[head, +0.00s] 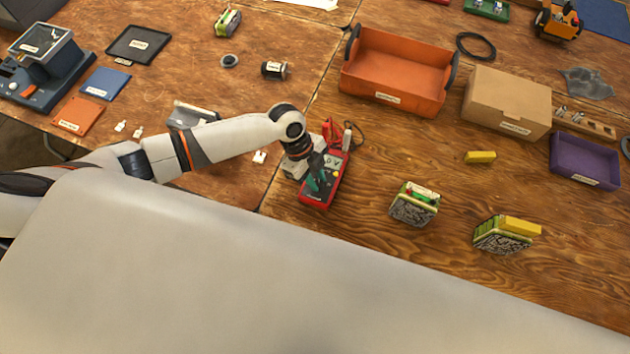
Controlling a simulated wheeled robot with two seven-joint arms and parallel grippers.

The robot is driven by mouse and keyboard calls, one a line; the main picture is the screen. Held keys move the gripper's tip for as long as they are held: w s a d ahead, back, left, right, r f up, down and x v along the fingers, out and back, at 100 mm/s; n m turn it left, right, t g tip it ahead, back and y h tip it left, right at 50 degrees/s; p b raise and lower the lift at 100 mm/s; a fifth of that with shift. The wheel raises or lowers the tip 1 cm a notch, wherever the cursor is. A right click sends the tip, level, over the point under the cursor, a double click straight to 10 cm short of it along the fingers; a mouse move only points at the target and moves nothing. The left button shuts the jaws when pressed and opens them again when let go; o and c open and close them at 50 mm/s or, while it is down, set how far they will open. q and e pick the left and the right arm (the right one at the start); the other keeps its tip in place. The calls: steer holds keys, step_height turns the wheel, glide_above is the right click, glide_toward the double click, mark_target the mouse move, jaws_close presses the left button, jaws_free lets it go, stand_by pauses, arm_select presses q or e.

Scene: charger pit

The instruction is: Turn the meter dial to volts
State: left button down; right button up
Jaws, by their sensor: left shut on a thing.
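My left gripper (316,184) reaches in from the left and points down onto the meter's face. Its teal fingertips are shut at the place of the dial. The dial itself is mostly hidden by the fingers, so I cannot read where its pointer stands. My right gripper is not in view.
An orange tray (398,68) and a cardboard box (507,103) stand behind the meter. Two patterned blocks (414,205) (501,236), a yellow piece (480,157) and a purple tray (585,162) lie to the right. Wood between them is bare.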

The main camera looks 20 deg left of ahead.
arm_select(q)
steer(key=m+b, duration=0.1)
steer(key=m+g+b, duration=0.1)
steer(key=m, duration=0.1)
steer(key=shift+w+f, duration=0.1)
steer(key=shift+w, duration=0.1)
steer(key=shift+d+m+g+y+b, duration=0.1)
steer(key=shift+m+g+y+b, duration=0.3)
steer(key=shift+m, duration=0.3)
steer(key=c, duration=1.2)
jaws_free()
steer(key=shift+w+r, duration=0.1)
steer(key=shift+r, duration=0.1)
steer(key=b+v, duration=0.2)
steer(key=v, duration=1)
